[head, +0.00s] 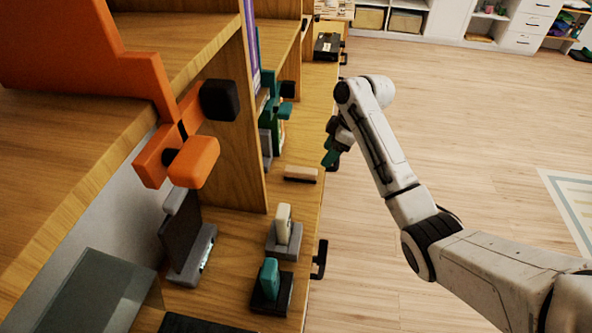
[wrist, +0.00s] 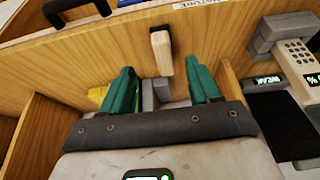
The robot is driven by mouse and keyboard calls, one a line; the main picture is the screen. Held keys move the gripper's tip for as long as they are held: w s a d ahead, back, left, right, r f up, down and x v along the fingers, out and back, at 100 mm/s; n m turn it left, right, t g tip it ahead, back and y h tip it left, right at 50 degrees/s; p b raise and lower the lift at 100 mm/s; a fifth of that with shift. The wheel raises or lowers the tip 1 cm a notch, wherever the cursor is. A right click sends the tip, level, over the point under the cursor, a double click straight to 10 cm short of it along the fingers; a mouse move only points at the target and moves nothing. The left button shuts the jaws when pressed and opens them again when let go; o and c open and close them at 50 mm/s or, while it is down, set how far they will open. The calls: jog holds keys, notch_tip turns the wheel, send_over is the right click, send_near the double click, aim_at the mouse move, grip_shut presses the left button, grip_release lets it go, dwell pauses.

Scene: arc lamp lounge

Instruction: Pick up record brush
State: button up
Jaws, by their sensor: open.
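The record brush (head: 300,172) appears to be the small pale wooden block with a dark underside, lying on the wooden shelf top near its front edge. It also shows in the wrist view (wrist: 160,46), just beyond and between the fingertips. My gripper (head: 331,152) has green fingers and hangs just beyond the shelf's front edge, to the upper right of the brush in the head view. In the wrist view my gripper (wrist: 159,69) is open, with nothing between its fingers. I cannot tell the exact gap to the brush.
Nearer on the shelf stand a cream handset on a grey base (head: 284,235) and a teal item on a black base (head: 270,282). An upright wooden divider (head: 232,130) rises left of the brush. Black handles (head: 320,259) jut from the front. Open floor (head: 480,130) lies right.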

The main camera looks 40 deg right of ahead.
aim_at(315, 171)
jog(key=p+x, duration=0.1)
jog(key=x, duration=0.8)
jog(key=shift+a, duration=0.1)
jog(key=c, duration=1.1)
